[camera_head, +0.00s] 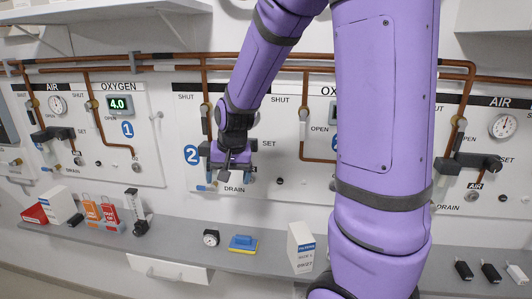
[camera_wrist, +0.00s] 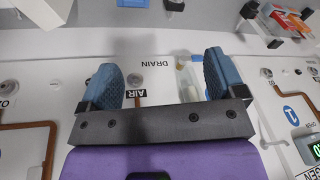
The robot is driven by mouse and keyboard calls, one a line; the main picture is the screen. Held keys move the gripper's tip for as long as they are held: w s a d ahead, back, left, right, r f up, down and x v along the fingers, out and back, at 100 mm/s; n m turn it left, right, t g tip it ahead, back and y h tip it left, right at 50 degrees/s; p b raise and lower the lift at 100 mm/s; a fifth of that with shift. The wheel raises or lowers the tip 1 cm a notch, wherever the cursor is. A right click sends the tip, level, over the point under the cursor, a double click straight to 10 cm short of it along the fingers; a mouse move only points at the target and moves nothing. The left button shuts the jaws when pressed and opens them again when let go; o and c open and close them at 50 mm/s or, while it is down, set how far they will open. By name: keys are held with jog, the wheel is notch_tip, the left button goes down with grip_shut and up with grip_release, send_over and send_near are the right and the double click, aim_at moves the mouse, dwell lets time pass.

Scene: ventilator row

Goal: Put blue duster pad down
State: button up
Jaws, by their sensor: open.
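The blue duster pad (camera_head: 243,242), with a yellow layer under it, lies on the grey shelf (camera_head: 180,236). A blue edge of it (camera_wrist: 130,3) shows at the top of the wrist view. My gripper (camera_head: 230,168) is up by the wall panel marked 2, above the shelf and apart from the pad. In the wrist view, my gripper (camera_wrist: 160,72) has its two blue-grey fingers spread wide with nothing held between them. The wall panel with the DRAIN and AIR labels shows beyond the fingers.
Orange and red packs (camera_head: 100,212) are farther left. Copper pipes (camera_head: 205,100) and valves line the wall.

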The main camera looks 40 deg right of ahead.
jog(key=s+a+r+n+t, duration=0.1)
jog(key=s+a+r+n, duration=0.1)
jog(key=s+r, duration=0.6)
jog(key=s+a+r+n+t, duration=0.1)
jog(key=s+a+r+n, duration=0.2)
jog(key=s+r, duration=0.4)
jog(key=s+n, duration=0.1)
jog(key=s, duration=0.5)
jog(key=shift+a+r+n+t, duration=0.25)
jog(key=shift+r+n+t, duration=0.05)
jog(key=shift+r, duration=0.05)
jog(key=shift+o, duration=0.2)
jog(key=shift+w, duration=0.15)
